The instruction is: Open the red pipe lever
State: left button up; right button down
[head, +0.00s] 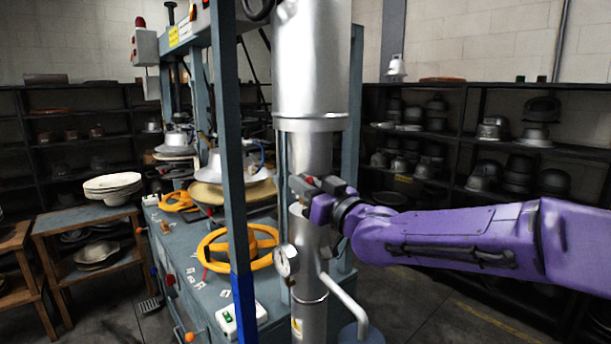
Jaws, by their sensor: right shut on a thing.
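My right gripper (312,187) reaches in from the right on a purple arm and is at the silver vertical pipe (309,155), near the middle of the view. It is shut on the red pipe lever (351,190); only small red bits of the lever show around the dark fingers. The gripper hides most of the lever, so its exact angle cannot be told. My left gripper is not in view.
A round gauge (286,260) and a curved grey pipe (345,301) sit below the gripper. A yellow handwheel (239,247) is on the blue-grey press to the left. A blue-grey post (230,130) stands in front. Shelves (465,125) with metal hat moulds line the back right.

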jog(key=shift+g, duration=0.3)
jog(key=c, duration=1.2)
grip_release()
jog(key=shift+w, duration=0.1)
jog(key=shift+s+d, duration=0.1)
jog(key=shift+s, duration=0.1)
jog(key=b+v, duration=0.4)
jog(key=v, duration=0.6)
